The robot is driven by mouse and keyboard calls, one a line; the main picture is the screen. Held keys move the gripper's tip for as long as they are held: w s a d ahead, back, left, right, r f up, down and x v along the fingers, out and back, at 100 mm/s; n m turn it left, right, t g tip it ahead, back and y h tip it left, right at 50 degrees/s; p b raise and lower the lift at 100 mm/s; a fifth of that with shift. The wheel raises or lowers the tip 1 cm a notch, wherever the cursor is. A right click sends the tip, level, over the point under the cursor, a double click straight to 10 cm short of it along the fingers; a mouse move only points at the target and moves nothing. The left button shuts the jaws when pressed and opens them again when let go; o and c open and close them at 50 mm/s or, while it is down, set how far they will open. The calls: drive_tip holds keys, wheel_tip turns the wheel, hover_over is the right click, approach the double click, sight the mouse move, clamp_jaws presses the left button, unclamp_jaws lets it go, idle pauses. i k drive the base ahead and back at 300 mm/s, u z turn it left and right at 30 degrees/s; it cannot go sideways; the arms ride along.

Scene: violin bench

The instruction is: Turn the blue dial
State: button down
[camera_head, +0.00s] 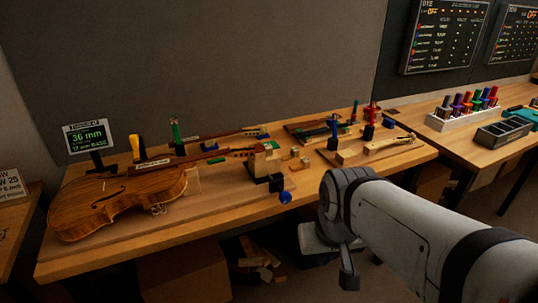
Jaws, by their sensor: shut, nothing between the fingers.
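The blue dial (285,197) is a small round blue knob at the front edge of the wooden bench, right of the violin and just below a small dark block. It is in plain view in the head view, and nothing covers it. My arm comes in from the lower right and bends down in front of the bench. My gripper (348,280) hangs at the arm's end, below and to the right of the dial and clear of it. It looks small and dark, shut and empty. Any turn mark on the dial is too small to make out.
A violin (115,198) lies on the bench's left, beside a small display (88,137) reading 36 mm. Upright tools and small wooden blocks crowd the bench's middle and back. Cardboard and wood scraps (262,258) lie below. A second bench (482,153) with coloured handles stands right.

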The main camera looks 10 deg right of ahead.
sight(285, 197)
drive_tip(key=i, duration=0.65)
drive_tip(key=u, duration=1.35)
drive_tip(key=k, duration=1)
drive_tip(key=z, duration=0.25)
